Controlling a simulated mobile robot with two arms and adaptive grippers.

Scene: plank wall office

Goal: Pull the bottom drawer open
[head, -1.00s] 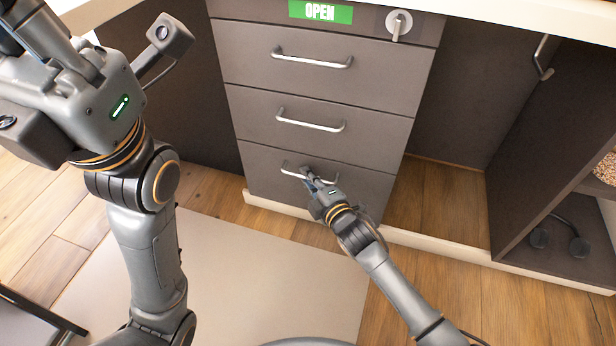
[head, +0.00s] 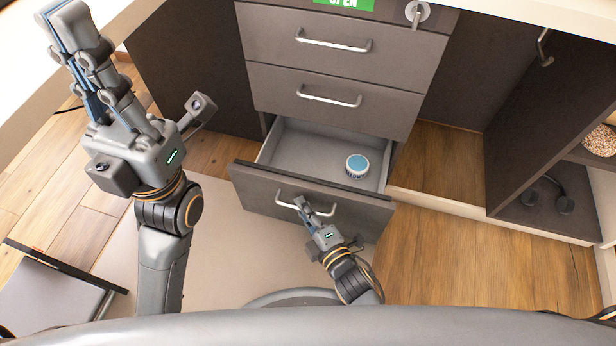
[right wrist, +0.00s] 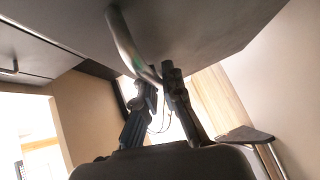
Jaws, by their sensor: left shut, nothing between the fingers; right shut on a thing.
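The bottom drawer (head: 262,186) of the dark cabinet stands well open, and its grey inside shows. A round tin or puck with a blue top (head: 357,165) lies in it toward the right. My right gripper (head: 303,206) is shut on the drawer's metal handle (head: 327,213). In the right wrist view the handle (right wrist: 125,40) runs down to the fingertips of the gripper (right wrist: 160,80). My left gripper (head: 72,35) is raised at the upper left, shut and empty, away from the drawer.
Two closed drawers with bar handles (head: 333,44) sit above. A green label (head: 345,4) and a key lock (head: 417,13) are at the top. An open compartment with wooden floor (head: 440,165) lies to the right. A chair (head: 60,285) stands at the lower left.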

